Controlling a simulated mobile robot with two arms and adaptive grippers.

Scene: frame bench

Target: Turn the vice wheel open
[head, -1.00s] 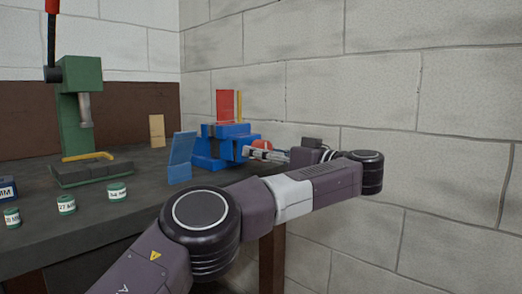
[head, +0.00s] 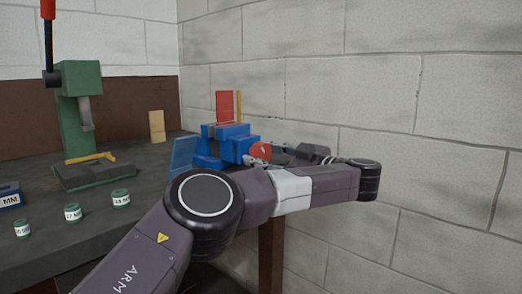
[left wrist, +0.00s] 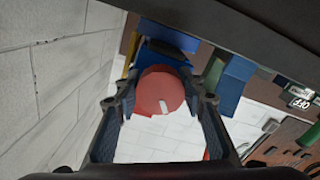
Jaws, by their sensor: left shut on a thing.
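The blue vice (head: 232,142) stands at the right end of the dark bench, with a red panel (head: 225,106) and a yellow strip upright at it. Its round red wheel (head: 260,150) faces right, toward my left gripper (head: 277,152). In the left wrist view the red wheel (left wrist: 158,88), with a pale mark on its face, lies between the two fingers of my left gripper (left wrist: 162,98). The fingers are shut on the wheel from both sides. The exact contact points are partly hidden. My right gripper is in no view.
A green press (head: 78,108) with a red-tipped lever stands at the back left. Several green labelled cans (head: 73,213) stand on the near bench. A blue plate (head: 183,153) leans left of the vice, and a tan block (head: 157,126) stands behind. A block wall (head: 420,110) lies close on the right.

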